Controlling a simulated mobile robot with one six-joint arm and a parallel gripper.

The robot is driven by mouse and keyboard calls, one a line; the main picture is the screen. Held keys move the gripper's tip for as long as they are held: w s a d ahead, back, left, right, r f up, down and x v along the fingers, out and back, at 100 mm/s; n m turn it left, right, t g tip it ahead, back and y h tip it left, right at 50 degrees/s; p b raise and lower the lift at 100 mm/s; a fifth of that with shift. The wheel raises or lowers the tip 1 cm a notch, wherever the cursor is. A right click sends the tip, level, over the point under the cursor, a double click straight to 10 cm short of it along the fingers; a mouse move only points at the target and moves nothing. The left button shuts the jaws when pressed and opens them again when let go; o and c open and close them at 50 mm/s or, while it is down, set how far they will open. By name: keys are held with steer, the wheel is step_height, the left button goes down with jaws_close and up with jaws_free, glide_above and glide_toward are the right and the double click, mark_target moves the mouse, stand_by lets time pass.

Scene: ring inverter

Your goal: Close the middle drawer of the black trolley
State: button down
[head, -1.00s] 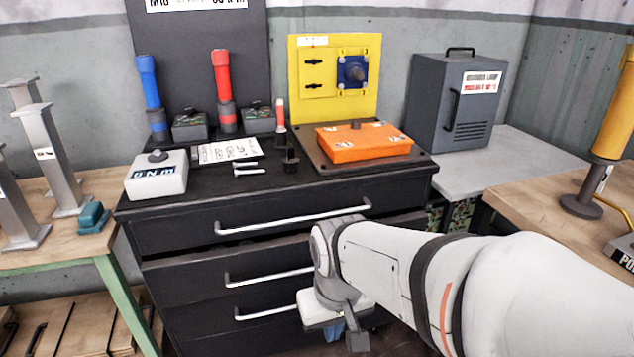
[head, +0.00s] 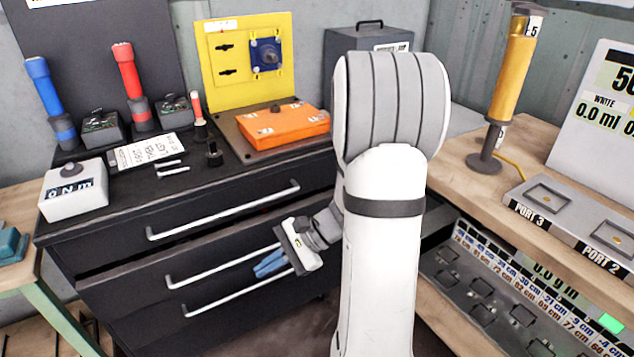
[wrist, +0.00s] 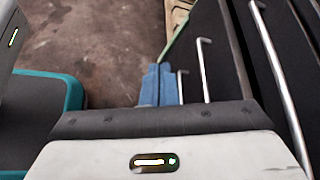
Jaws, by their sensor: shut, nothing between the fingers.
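The black trolley (head: 95,237) stands at left in the head view. Its middle drawer (head: 130,290) juts out past the top drawer (head: 110,250), with a dark gap above its front. The middle drawer's bar handle (head: 205,274) is silver. My gripper (head: 270,263) is shut and empty, its blue fingers in front of the drawer fronts near the right part of the middle and lower handles. In the wrist view my blue fingers (wrist: 158,85) are together, with silver handles and dark drawer fronts to their right. Contact with the drawer cannot be told.
The trolley top holds a white torque box (head: 73,190), an orange block (head: 283,126) and a yellow panel (head: 245,60). A wooden bench (head: 470,175) with a yellow cylinder (head: 512,65) stands at right. My arm hides the trolley's right end. Open floor shows in the wrist view.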

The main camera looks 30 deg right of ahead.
steer(key=w+d+m+t+p, duration=0.2)
steer(key=w+d+m+t, duration=0.4)
steer(key=d, duration=0.3)
steer(key=s+d+f+m+t+h+p, duration=0.1)
steer(key=d+f+m+t+h, duration=0.3)
steer(key=d, duration=0.4)
steer(key=s+d+f+m+t+h+p, duration=0.1)
steer(key=d+m+t+h, duration=0.1)
steer(key=d+m+h, duration=0.35)
steer(key=s+d+f+m+t+h+p, duration=0.1)
steer(key=d+f+m+t+h, duration=0.15)
steer(key=d+m, duration=0.55)
steer(key=w+d+n, duration=0.1)
steer(key=w+n, duration=0.1)
steer(key=w, duration=1.2)
steer(key=shift+d+f+b, duration=0.2)
steer(key=shift+d+b, duration=0.2)
steer(key=shift+n+t, duration=0.25)
steer(key=w, duration=0.1)
steer(key=w+b, duration=0.1)
steer(key=w, duration=0.2)
steer(key=shift+w+r, duration=0.25)
steer(key=shift+s+b, duration=0.1)
steer(key=shift+b, duration=0.2)
